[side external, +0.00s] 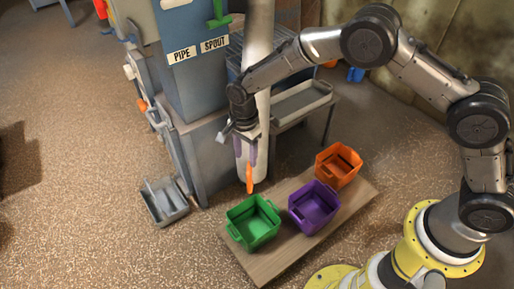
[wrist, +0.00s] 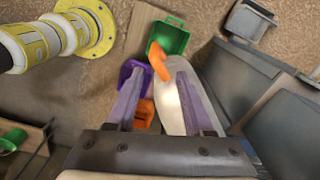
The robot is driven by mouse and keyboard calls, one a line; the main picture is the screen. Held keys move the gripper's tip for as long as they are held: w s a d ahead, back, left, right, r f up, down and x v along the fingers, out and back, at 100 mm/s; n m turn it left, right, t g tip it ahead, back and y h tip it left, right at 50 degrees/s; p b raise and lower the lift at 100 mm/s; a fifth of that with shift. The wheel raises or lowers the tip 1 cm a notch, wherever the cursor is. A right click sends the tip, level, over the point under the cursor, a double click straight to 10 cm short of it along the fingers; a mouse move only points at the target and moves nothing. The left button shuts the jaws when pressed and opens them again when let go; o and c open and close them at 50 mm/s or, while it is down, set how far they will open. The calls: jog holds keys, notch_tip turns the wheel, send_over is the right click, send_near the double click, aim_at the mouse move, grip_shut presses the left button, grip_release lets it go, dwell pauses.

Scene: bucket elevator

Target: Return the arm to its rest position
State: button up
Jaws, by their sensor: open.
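My gripper (side external: 245,163) points down beside the lower end of the white pipe (side external: 262,110), in front of the blue-grey machine. Its two purple fingers are apart, as the wrist view (wrist: 158,66) also shows. An orange handle-like part (side external: 249,180) shows just below the fingertips. In the wrist view this orange part (wrist: 159,60) appears between and beyond the fingertips, at the end of the pipe (wrist: 172,112). I cannot tell whether the fingers touch it. My arm reaches from its yellow base at lower right, bent over towards the machine.
Green (side external: 254,224), purple (side external: 314,212) and orange (side external: 339,171) bins stand on a wooden board (side external: 345,207) below my arm. The blue-grey machine (side external: 195,90) is close on the left. A grey tray (side external: 166,201) lies on the floor. A grey bench (side external: 302,98) stands behind.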

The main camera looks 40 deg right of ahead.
jog(key=w+d+r+m+t, duration=0.1)
jog(key=d+r, duration=0.2)
jog(key=r, duration=0.6)
jog(key=w+d+r+t, duration=0.1)
jog(key=d+r+t, duration=0.15)
jog(key=r, duration=0.55)
jog(key=s+d+r+n+t, duration=0.1)
jog(key=s+d+r, duration=0.35)
jog(key=r, duration=0.25)
jog(key=s+d+r+n+t, duration=0.1)
jog(key=s+d+r, duration=0.3)
jog(key=s+r, duration=0.15)
jog(key=s+d+r+n+t, duration=0.1)
jog(key=s+d+r+n, duration=0.15)
jog(key=s, duration=0.45)
jog(key=s+d+r+n, duration=0.1)
jog(key=s+d+n, duration=0.15)
jog(key=s, duration=0.45)
jog(key=s+f+n, duration=0.6)
jog(key=s+n, duration=0.2)
jog(key=n, duration=0.1)
jog(key=shift+s+d+f+g, duration=0.2)
jog(key=shift+s+f+g, duration=0.15)
jog(key=shift+g, duration=0.1)
